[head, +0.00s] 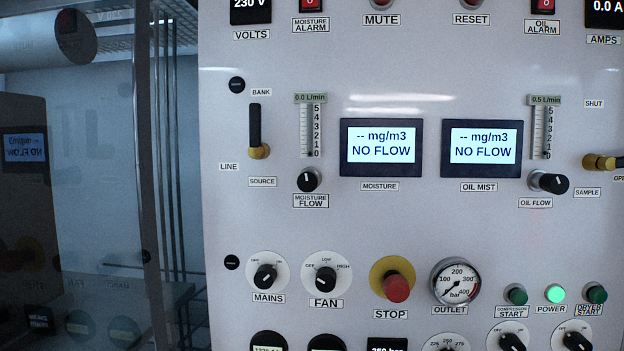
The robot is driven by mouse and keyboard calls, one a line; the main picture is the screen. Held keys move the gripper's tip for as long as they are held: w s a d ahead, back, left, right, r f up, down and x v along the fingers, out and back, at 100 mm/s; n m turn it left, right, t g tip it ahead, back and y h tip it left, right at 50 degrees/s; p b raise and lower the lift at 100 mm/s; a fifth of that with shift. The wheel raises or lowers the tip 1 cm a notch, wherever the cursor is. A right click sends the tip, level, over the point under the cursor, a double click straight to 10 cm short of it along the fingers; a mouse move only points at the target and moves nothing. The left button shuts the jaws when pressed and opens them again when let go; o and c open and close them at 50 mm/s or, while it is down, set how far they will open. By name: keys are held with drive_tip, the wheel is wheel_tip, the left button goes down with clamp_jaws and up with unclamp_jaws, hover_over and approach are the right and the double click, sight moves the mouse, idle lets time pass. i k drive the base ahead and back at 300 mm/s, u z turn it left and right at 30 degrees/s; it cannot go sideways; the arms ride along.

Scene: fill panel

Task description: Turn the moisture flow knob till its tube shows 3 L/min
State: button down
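The moisture flow knob (308,180) is a black round knob on the white panel, above its MOISTURE FLOW label (311,200). The moisture flow tube (306,130) stands just above it, with a scale from 0 to 5. The small green display (310,98) on top of the tube reads 0.0 L/min, and a dark float sits at the bottom by 0. The moisture screen (381,146) to the right reads "-- mg/m3 NO FLOW". My gripper is not in view.
The oil flow knob (549,182) and its tube (543,130), reading 0.5 L/min, are at the right. The source lever (255,130) stands left of the moisture tube. Below are the mains knob (266,278), fan knob (326,279) and red stop button (396,287).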

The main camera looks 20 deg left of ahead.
sight(307, 181)
drive_tip(key=u, duration=0.05)
drive_tip(key=k, duration=0.5)
drive_tip(key=u, duration=1.05)
drive_tip(key=i, duration=0.55)
drive_tip(key=z, duration=0.15)
